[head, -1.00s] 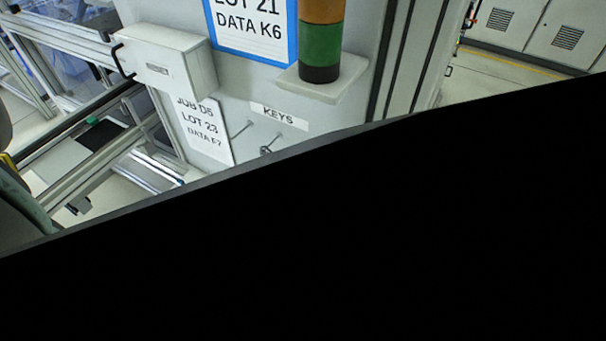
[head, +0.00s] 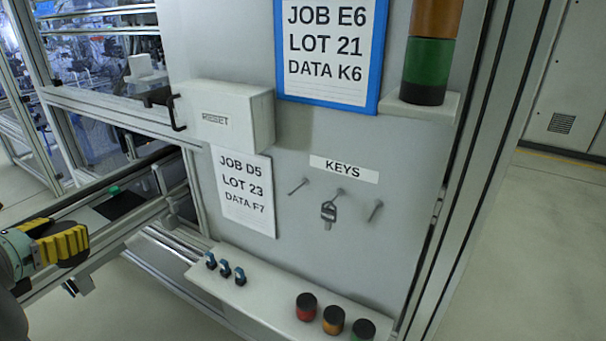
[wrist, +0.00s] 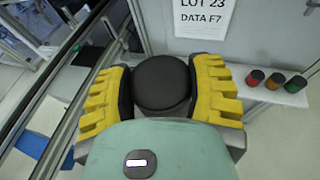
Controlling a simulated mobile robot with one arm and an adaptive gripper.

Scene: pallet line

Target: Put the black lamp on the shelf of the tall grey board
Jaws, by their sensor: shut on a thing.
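My gripper (wrist: 160,92) is shut on the black lamp (wrist: 161,82), whose round dark top shows between the yellow finger pads in the wrist view. The shelf also shows in the wrist view (wrist: 262,92), right of my gripper.
Several small blue-and-black pieces (head: 225,269) stand on the shelf's left part. Bare shelf lies between them and the red lamp. A metal frame (head: 120,185) is at left.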

